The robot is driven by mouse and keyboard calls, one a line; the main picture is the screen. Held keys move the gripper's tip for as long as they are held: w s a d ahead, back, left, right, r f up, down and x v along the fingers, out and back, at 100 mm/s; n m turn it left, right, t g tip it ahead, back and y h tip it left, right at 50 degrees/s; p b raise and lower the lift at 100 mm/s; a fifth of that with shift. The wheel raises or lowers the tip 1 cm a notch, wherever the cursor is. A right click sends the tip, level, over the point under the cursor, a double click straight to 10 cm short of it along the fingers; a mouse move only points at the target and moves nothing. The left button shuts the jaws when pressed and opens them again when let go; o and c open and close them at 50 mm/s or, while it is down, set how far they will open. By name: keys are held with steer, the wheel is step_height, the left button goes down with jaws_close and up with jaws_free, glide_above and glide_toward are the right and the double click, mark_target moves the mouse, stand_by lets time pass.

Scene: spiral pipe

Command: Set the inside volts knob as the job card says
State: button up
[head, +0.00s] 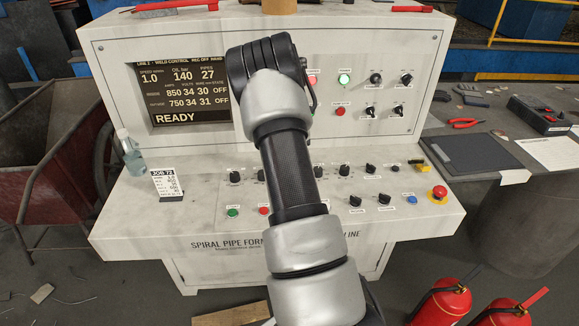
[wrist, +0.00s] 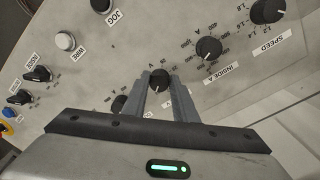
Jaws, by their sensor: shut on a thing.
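In the wrist view my gripper (wrist: 158,90) is shut on a black knob (wrist: 159,77), one finger on each side. A "V" shows beside this knob; the rest of its label is hidden by the fingers. It sits next to the knob marked INSIDE A (wrist: 208,48). In the head view my arm hides the gripper and this knob. The job card (head: 166,184), headed JOB 72, stands at the desk's left; its small lines are too blurred to read surely. The display (head: 183,88) reads READY, with rows 850 34 30 OFF and 750 34 31 OFF.
The SPEED knob (wrist: 268,10) and another dark knob (wrist: 119,104) are near the held one. Several switches and knobs line the sloping desk. A red emergency button (head: 438,192) is at its right, a bottle (head: 131,155) at its left.

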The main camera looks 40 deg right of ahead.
steer(key=shift+m, duration=1.1)
steer(key=o, duration=1)
steer(key=shift+o, duration=0.2)
step_height(320, 180, up, 18)
steer(key=w+p, duration=0.1)
steer(key=shift+f, duration=0.25)
